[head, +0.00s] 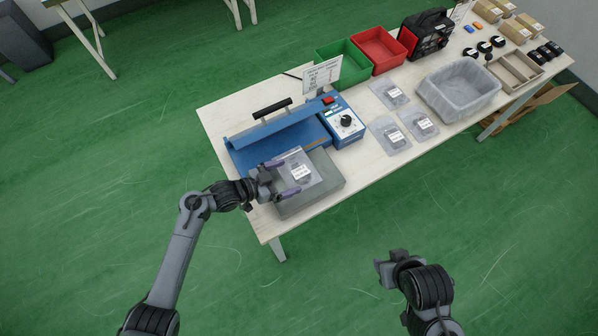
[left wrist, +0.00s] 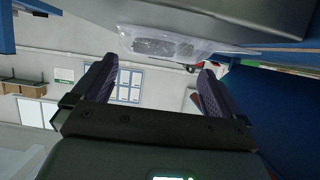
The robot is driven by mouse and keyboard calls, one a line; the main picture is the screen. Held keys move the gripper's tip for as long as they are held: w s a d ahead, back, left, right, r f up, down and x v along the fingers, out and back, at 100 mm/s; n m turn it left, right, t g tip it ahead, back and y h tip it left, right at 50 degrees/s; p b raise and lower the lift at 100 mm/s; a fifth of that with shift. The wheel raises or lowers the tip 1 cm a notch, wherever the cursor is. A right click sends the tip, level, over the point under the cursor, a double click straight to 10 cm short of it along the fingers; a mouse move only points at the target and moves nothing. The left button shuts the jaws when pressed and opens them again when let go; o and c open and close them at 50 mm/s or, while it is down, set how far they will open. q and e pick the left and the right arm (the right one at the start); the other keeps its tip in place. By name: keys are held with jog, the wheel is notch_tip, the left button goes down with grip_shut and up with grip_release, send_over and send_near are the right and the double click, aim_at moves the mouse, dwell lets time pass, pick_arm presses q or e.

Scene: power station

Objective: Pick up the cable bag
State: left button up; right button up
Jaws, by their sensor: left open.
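A clear cable bag (head: 302,170) with a white label lies on a grey platform (head: 326,188) in front of the blue sealing machine (head: 272,142). My left gripper (head: 287,177) is open at the bag's near-left side, its purple fingers spread to either side of the bag's edge. In the left wrist view the bag (left wrist: 165,43) shows beyond and between the open fingertips (left wrist: 158,68), with a gap in the picture. I see no grip on it. My right gripper (head: 389,266) hangs off the table's front side, and its jaws are unclear.
Several bagged items (head: 391,135) lie right of the machine, beside a grey bin (head: 458,92). Green (head: 343,65) and red (head: 378,52) trays stand at the back. A sign (head: 322,74) and black handle (head: 272,108) rise near the machine.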

aim_at(300, 172)
pick_arm(q)
jog(key=shift+b+x, duration=0.3)
jog(key=shift+x, duration=2)
jog(key=shift+w, duration=0.1)
jog(key=shift+c, duration=0.2)
jog(key=c, duration=0.7)
jog(key=shift+c, duration=0.2)
jog(key=shift+r, duration=0.1)
